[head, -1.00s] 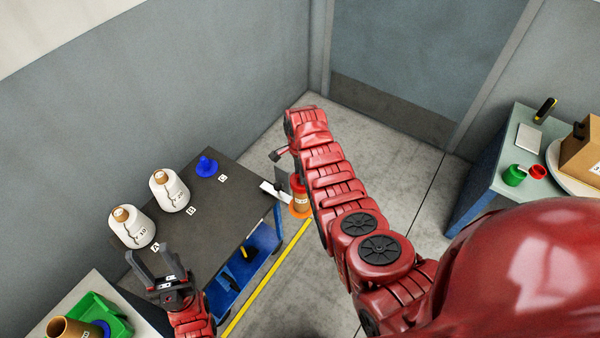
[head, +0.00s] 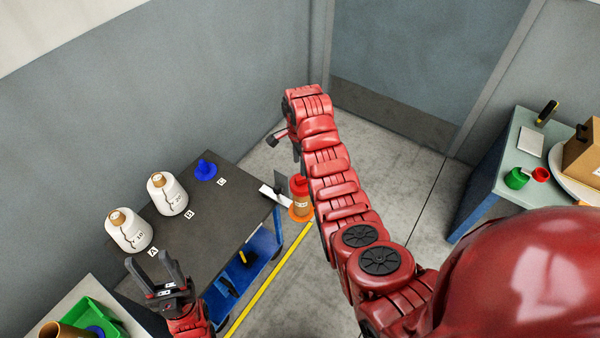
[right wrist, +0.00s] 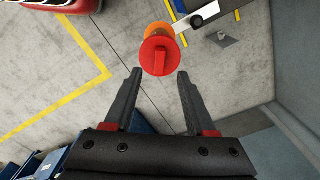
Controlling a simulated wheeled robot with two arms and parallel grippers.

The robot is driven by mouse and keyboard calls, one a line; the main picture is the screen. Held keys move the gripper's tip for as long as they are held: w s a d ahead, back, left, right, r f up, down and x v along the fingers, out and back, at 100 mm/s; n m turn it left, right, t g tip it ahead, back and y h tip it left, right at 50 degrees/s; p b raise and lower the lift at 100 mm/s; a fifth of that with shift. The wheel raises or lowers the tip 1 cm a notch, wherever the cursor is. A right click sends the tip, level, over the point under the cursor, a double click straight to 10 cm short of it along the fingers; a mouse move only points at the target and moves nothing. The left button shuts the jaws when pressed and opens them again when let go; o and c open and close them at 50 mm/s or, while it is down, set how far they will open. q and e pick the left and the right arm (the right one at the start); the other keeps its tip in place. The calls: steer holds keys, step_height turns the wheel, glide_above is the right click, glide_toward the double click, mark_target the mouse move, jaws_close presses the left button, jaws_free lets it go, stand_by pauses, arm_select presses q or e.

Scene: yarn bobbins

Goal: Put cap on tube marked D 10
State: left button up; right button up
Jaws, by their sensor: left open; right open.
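An orange-brown tube (head: 301,203) with a small pale label, too small to read, stands on an orange round base by the table's right end. A red cap (head: 299,182) with a raised grip sits at its top. In the right wrist view the red cap (right wrist: 155,62) shows from above, with orange behind it. My right gripper (right wrist: 159,74) is open and empty, its fingertips on either side below the cap and apart from it. In the head view my arm hides most of that gripper. My left gripper (head: 152,265) is open and empty near the table's front left.
A dark table (head: 205,230) bears two white yarn bobbins (head: 128,231) (head: 166,193) by labels A and B, and a blue holder (head: 205,169) by C. A green crate (head: 85,315) stands at the lower left. Another table at right holds a green cup (head: 516,178).

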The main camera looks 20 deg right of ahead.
step_height(320, 180, up, 10)
steer(key=p, duration=0.5)
steer(key=shift+r, duration=0.2)
